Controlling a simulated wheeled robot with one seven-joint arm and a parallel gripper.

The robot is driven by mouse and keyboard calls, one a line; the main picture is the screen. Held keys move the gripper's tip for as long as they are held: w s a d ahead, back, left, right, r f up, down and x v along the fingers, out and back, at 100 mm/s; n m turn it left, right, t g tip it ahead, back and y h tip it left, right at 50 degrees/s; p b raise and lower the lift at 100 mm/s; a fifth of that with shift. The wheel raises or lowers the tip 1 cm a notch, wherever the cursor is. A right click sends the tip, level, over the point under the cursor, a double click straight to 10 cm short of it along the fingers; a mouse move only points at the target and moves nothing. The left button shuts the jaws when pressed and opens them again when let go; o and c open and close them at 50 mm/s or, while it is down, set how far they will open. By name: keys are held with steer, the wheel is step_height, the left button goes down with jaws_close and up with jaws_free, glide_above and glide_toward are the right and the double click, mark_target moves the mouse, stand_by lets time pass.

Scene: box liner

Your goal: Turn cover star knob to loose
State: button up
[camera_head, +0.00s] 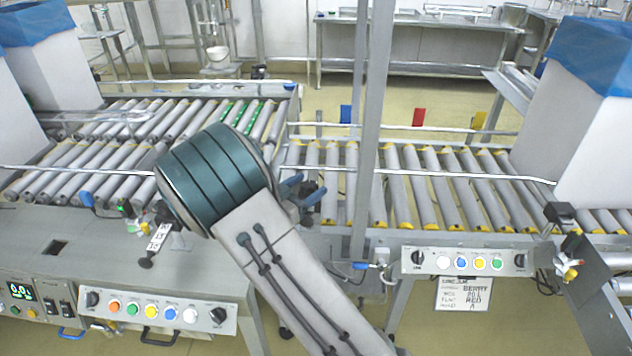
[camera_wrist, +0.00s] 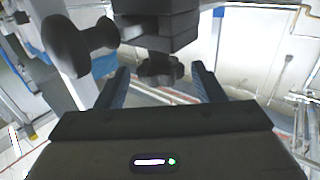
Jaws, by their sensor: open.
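In the wrist view a dark lobed knob (camera_wrist: 161,71), which looks like the cover star knob, hangs under a dark block. My gripper (camera_wrist: 160,80) is open, with one blue-black finger on each side of the knob and a visible gap at both. I cannot tell how deep the knob sits between the fingertips. In the head view my gripper (camera_head: 303,192) shows only partly, at the right of my arm beside the grey post. My arm hides most of that spot, and the star knob cannot be made out there.
A round black knob (camera_wrist: 80,46) on a shaft stands close at the left in the wrist view. In the head view a grey upright post (camera_head: 368,130) stands just right of my gripper. Roller conveyors (camera_head: 440,190) run behind, with a control panel (camera_head: 466,262) at front right.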

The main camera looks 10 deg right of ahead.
mark_target(315, 181)
steer(key=shift+x, duration=1.7)
steer(key=c, duration=1)
steer(key=shift+o, duration=0.2)
